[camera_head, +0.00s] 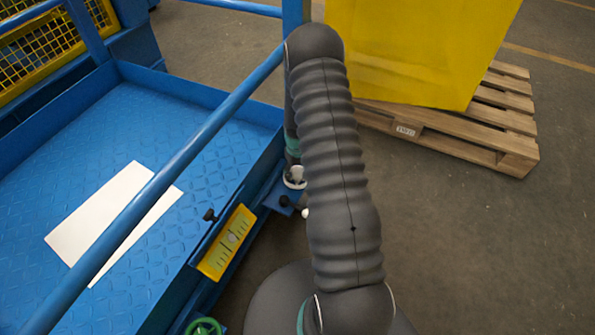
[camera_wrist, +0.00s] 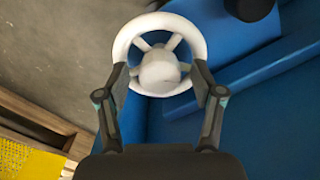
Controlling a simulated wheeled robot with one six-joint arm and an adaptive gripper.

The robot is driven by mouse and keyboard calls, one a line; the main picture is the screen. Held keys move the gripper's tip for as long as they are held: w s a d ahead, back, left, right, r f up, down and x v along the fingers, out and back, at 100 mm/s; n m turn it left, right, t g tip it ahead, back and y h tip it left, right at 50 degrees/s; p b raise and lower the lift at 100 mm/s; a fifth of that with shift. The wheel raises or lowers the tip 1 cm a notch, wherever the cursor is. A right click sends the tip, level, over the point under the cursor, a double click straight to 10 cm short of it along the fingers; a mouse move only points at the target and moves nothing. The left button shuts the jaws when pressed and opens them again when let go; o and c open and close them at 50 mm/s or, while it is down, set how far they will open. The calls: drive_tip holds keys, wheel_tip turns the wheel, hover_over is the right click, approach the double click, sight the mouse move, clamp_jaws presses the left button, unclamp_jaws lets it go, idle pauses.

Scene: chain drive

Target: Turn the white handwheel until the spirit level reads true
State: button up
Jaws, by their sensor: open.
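The white handwheel (camera_wrist: 137,31) fills the upper middle of the wrist view, with a pale round hub and several spokes. My gripper (camera_wrist: 160,76) is open, with one finger at each side of the wheel's lower rim; I cannot tell whether they touch it. In the head view only a small white part of the handwheel (camera_head: 293,183) shows beside my arm. The spirit level (camera_head: 215,262) is a yellow plate with dark marks on the platform's blue edge. A pale round spot sits near its middle; its exact reading is too small to tell.
A green handwheel (camera_head: 204,327) shows at the bottom edge. A blue rail (camera_head: 180,161) crosses above the blue platform (camera_head: 190,115), where a white sheet (camera_head: 95,220) lies. A yellow box (camera_head: 420,50) stands on a wooden pallet (camera_head: 450,140). The floor at right is clear.

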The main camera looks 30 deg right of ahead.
sight(297, 171)
drive_tip(key=c, duration=1.1)
drive_tip(key=shift+f+m+b, duration=0.15)
drive_tip(key=shift+m+b, duration=0.75)
drive_tip(key=shift+m, duration=0.1)
drive_tip(key=shift+c, duration=0.2)
drive_tip(key=shift+m+b, duration=0.65)
drive_tip(key=shift+m, duration=0.95)
drive_tip(key=shift+r, duration=0.2)
drive_tip(key=o, duration=1.1)
drive_tip(key=shift+o, duration=0.2)
wheel_tip(297, 171, up, 12)
